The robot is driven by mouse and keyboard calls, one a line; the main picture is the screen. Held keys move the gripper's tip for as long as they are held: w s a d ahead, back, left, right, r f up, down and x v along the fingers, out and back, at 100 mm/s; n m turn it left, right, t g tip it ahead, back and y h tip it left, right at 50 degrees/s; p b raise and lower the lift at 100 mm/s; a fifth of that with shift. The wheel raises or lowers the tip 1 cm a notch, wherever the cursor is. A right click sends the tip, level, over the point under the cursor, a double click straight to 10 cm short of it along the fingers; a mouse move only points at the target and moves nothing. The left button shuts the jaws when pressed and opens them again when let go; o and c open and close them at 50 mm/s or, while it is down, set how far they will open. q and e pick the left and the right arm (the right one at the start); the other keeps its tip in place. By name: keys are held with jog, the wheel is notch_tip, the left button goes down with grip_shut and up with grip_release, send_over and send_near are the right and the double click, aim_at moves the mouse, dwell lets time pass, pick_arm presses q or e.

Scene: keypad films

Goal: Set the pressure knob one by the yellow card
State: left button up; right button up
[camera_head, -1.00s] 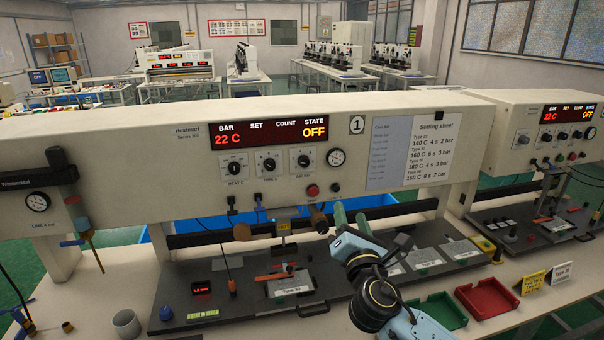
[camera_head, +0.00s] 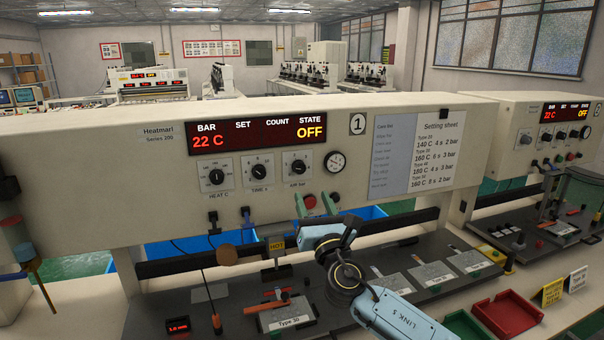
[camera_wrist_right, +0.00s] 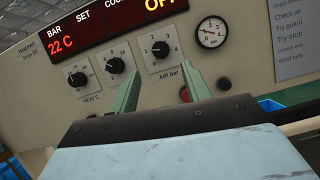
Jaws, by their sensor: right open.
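The pressure knob, labelled AIR bar (camera_head: 297,165), is a black dial on a white plate, rightmost of three knobs on the press panel. It also shows in the right wrist view (camera_wrist_right: 160,48), unobstructed. Its exact setting is too small to read surely. My right gripper (camera_head: 315,201) is open and empty, its green fingers just below the knob in the head view. In the wrist view the fingers (camera_wrist_right: 163,80) stand apart below the knob, pointing at the panel, without visible contact. A yellow card (camera_head: 551,291) stands at the right of the bench; its print is unreadable. My left gripper is out of view.
The HEAT C (camera_head: 215,176) and TIME s (camera_head: 258,170) knobs lie left of it. A round gauge (camera_head: 335,161) and a red button lie close on the right. The setting sheet (camera_head: 438,150) hangs farther right. A white card (camera_head: 578,280) stands beside the yellow one.

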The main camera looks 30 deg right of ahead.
aim_at(301, 170)
jog(key=x, duration=0.9)
jog(key=shift+w+p, duration=0.3)
jog(key=shift+w, duration=0.1)
jog(key=shift+f, duration=0.1)
jog(key=c, duration=1)
